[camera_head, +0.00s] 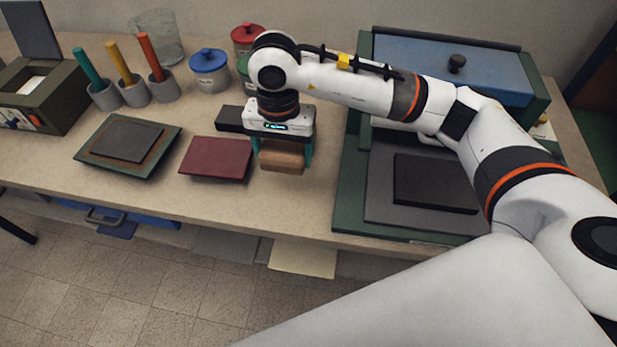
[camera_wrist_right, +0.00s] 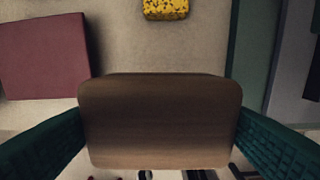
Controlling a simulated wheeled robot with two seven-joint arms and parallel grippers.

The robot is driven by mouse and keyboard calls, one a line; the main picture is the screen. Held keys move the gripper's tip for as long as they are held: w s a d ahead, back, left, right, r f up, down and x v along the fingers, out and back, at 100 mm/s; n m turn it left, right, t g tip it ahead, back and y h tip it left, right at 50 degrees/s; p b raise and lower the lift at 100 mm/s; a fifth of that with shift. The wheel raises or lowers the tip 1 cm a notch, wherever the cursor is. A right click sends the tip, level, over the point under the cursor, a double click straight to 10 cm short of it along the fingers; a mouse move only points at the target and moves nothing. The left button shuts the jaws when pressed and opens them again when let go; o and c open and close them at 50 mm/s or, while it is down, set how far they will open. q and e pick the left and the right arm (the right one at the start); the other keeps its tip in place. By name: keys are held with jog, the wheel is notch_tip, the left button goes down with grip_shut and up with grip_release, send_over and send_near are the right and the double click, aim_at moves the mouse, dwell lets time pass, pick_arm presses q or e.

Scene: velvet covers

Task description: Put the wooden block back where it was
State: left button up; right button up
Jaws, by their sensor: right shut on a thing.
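The wooden block (camera_head: 282,157) is brown with rounded edges. My right gripper (camera_head: 282,153) is shut on it, with teal fingers on its left and right sides. In the right wrist view the block (camera_wrist_right: 160,122) fills the lower middle between the two green fingers. The block hangs over the light tabletop, just right of the dark red cover; I cannot tell how far above the table it is. My left gripper is not in view.
The dark red cover (camera_head: 216,158) lies left of the block. A green tray (camera_head: 163,136) with a dark pad is further left. A large green-framed press (camera_head: 347,190) stands right. A yellow speckled piece (camera_wrist_right: 166,9) shows in the wrist view. Lidded jars (camera_head: 209,72) stand behind.

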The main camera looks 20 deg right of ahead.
jog(key=p, duration=0.1)
send_over(286, 191)
notch_tip(286, 191, down, 5)
jog(key=shift+a+f, duration=0.1)
jog(key=shift+f, duration=0.1)
notch_tip(286, 191, down, 4)
jog(key=shift+r+p, duration=0.15)
jog(key=shift+p, duration=0.25)
jog(key=shift+f, duration=0.2)
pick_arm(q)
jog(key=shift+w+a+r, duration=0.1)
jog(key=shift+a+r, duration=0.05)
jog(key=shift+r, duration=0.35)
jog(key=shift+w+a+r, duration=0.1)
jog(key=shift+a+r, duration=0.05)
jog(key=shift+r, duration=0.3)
pick_arm(e)
jog(key=shift+f+b, duration=0.2)
jog(key=shift+b, duration=0.1)
jog(key=o, duration=0.9)
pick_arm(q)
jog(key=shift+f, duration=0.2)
pick_arm(e)
jog(key=shift+o, duration=0.2)
jog(key=shift+r, duration=0.1)
